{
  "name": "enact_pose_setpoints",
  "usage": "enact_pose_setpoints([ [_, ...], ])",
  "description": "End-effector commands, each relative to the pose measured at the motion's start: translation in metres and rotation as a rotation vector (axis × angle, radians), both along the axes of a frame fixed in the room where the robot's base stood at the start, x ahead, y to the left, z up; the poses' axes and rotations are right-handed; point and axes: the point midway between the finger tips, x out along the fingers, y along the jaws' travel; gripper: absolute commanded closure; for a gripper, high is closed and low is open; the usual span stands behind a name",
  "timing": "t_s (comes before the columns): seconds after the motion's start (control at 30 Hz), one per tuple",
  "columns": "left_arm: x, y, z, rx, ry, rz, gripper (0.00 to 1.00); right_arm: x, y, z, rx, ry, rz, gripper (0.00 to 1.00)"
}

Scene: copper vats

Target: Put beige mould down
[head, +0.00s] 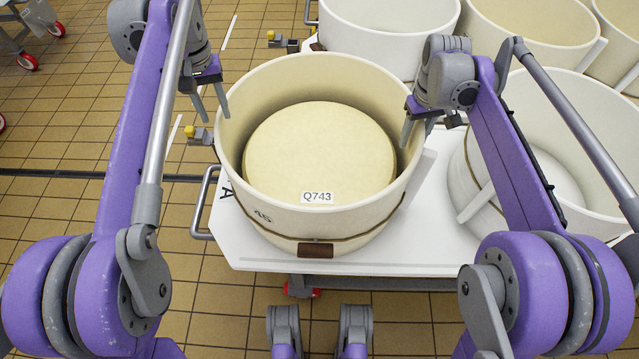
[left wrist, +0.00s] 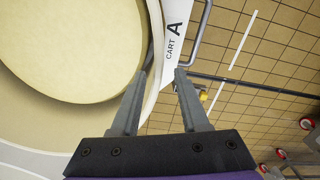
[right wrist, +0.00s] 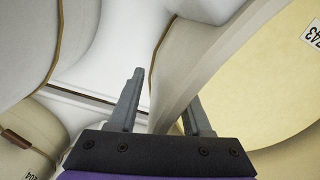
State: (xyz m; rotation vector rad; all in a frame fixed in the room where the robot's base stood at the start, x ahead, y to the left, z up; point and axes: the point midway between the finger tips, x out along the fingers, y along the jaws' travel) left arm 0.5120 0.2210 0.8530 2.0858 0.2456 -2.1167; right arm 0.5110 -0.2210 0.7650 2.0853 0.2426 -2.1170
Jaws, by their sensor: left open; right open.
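The beige mould (head: 330,225) is a large round tub standing upright on the white cart (head: 262,262). It holds a pale yellow round block (head: 320,150) labelled Q743. My left gripper (head: 213,115) is open at the mould's left rim; in the left wrist view its fingers (left wrist: 163,72) straddle the wall, one inside and one outside. My right gripper (head: 418,133) is open at the right rim; in the right wrist view its fingers (right wrist: 162,84) are on either side of the wall. Whether any finger touches the wall cannot be told.
Another pale tub (head: 545,150) stands close on the right, near my right arm. More tubs (head: 390,30) stand behind. A metal handle (head: 204,205) sticks out at the cart's left edge. Tiled floor (head: 70,200) lies open to the left.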

Motion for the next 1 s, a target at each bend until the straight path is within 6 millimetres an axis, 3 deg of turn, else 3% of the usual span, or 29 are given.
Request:
enact_pose_setpoints([
  [0.2, 0.001, 0.001, 0.036, 0.001, 0.0, 0.001, 0.55, 0.0, 0.0, 0.0, 0.0, 0.0, 0.0, 0.51],
  [0.47, 0.001, 0.001, 0.05, 0.001, 0.0, 0.001, 0.55, 0.0, 0.0, 0.005, 0.0, 0.0, 0.0, 0.51],
  [1.0, 0.001, 0.0, 0.05, 0.001, 0.0, 0.0, 0.55, 0.002, 0.0, 0.103, 0.0, 0.0, 0.0, 0.51],
])
